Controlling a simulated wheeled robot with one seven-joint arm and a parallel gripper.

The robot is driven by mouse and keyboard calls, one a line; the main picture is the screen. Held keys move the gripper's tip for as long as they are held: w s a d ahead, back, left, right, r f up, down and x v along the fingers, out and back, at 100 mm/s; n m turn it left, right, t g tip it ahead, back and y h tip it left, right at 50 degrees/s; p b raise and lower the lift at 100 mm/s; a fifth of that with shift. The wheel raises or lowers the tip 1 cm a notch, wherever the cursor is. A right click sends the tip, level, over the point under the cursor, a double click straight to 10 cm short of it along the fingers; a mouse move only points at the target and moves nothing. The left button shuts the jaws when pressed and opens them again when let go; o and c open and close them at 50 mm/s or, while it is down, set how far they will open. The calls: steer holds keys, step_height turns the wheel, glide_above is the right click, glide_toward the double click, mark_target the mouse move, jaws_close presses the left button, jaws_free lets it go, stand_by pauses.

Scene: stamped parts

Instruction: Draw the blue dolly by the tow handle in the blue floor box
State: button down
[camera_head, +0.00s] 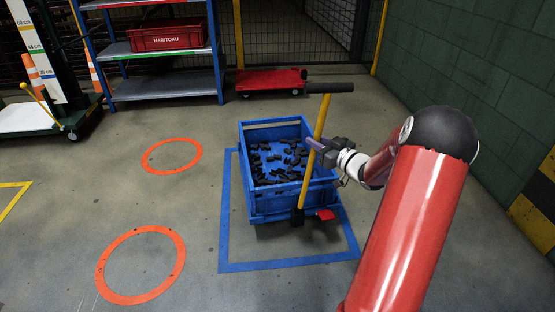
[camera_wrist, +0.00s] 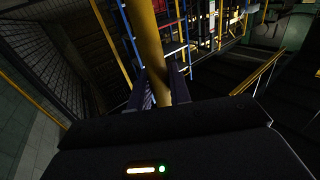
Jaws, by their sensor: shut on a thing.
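The blue dolly (camera_head: 283,196) carries a blue crate with several small black parts in it. My gripper (camera_head: 318,147) is shut on the yellow shaft, partway up. In the wrist view the shaft (camera_wrist: 148,45) passes between the two fingers (camera_wrist: 160,92). A red pedal (camera_head: 325,214) shows at the dolly's front right. The dolly's wheels are mostly hidden.
Two orange floor rings (camera_head: 143,264) lie at the left. A red dolly (camera_head: 270,80) stands behind by the mesh fence. A blue shelf (camera_head: 165,85) holds a red crate (camera_head: 166,37). A green wall (camera_head: 480,60) bounds the right. Floor in front of the blue box is clear.

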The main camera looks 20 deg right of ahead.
steer(key=shift+f, duration=0.1)
steer(key=x, duration=0.9)
steer(key=shift+w+d, duration=0.2)
steer(key=shift+d, duration=0.1)
stand_by(1.1)
steer(key=shift+w, duration=0.1)
stand_by(0.5)
steer(key=x, duration=0.7)
steer(key=shift+w+d, duration=0.3)
steer(key=shift+w, duration=0.05)
stand_by(1.0)
steer(key=shift+f, duration=0.1)
steer(key=c, duration=1.2)
jaws_free()
steer(key=shift+d, duration=0.1)
